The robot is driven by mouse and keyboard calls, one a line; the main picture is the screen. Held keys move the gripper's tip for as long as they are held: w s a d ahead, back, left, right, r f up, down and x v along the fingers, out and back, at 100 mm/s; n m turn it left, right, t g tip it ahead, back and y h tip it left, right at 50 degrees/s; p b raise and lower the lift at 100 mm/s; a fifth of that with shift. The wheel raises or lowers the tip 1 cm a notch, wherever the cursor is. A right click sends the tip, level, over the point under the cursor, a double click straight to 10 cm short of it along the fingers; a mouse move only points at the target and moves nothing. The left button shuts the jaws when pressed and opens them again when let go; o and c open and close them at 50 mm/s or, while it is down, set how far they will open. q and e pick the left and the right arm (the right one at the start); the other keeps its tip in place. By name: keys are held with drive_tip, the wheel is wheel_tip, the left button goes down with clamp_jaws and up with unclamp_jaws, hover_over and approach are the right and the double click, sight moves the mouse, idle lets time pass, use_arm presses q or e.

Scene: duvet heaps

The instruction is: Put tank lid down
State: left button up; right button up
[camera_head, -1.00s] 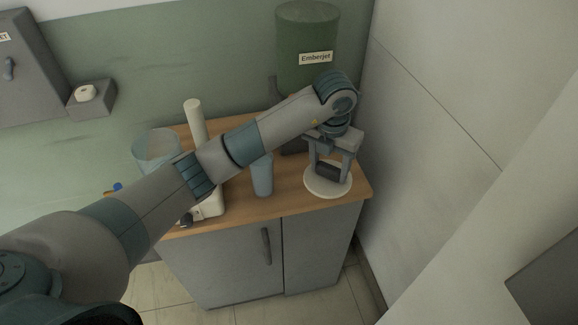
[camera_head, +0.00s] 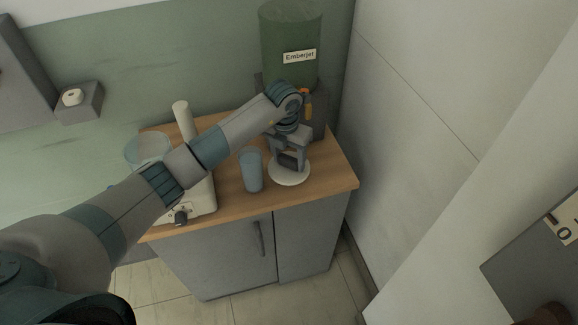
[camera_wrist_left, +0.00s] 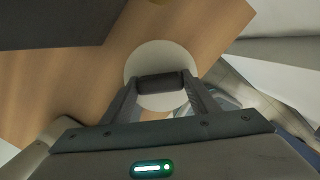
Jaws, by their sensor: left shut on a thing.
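The tank lid is a round white disc (camera_head: 288,177) with a dark handle. My left gripper (camera_head: 289,160) is shut on that handle from above. The lid is about level, over or on the wooden counter right of the blue cup; I cannot tell whether it touches the wood. In the left wrist view the dark handle (camera_wrist_left: 160,87) sits between the two fingers, with the white disc (camera_wrist_left: 160,56) beyond it. The green tank (camera_head: 290,45) labelled Emberjet stands behind on a dark base. My right gripper is not in view.
A blue cup (camera_head: 251,171) stands just left of the lid. A cream appliance with a post (camera_head: 183,122) and a clear bowl (camera_head: 146,149) stand farther left, partly behind my arm. The wooden counter (camera_head: 335,178) is bare to the right, near the wall.

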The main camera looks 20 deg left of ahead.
sight(289, 168)
use_arm(q)
wheel_tip(289, 168, down, 2)
drive_tip(key=shift+s+f+p, duration=0.1)
drive_tip(key=shift+f+p, duration=0.15)
drive_tip(key=shift+p, duration=0.6)
drive_tip(key=shift+f, duration=0.65)
drive_tip(key=shift+f, duration=0.2)
drive_tip(key=o, duration=1.1)
drive_tip(key=shift+c, duration=0.2)
